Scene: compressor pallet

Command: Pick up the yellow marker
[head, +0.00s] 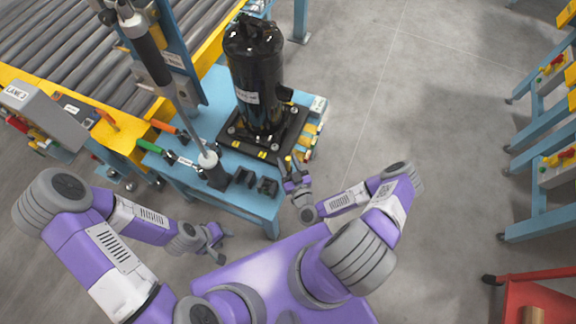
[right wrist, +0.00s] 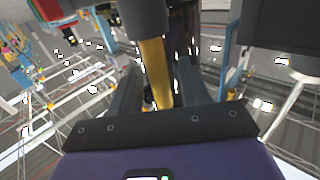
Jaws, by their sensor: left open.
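The yellow marker (right wrist: 155,70) stands between the two fingers of my right gripper (right wrist: 160,85) in the right wrist view. A wide dark grey part is at its upper end. The fingers lie close along both sides, but I cannot tell whether they press on it. In the head view my right gripper (head: 291,176) is at the right front edge of the blue stand, with a small yellow piece (head: 289,161) at its fingers. My left gripper (head: 218,243) is open and empty, low in front of the stand.
A black compressor (head: 257,80) stands on the blue stand (head: 235,198), with several coloured pieces (head: 308,146) at its right edge. Green (head: 153,147) and orange (head: 165,127) handled tools lie left. A roller conveyor (head: 70,50) is behind left, a red cart (head: 535,295) lower right.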

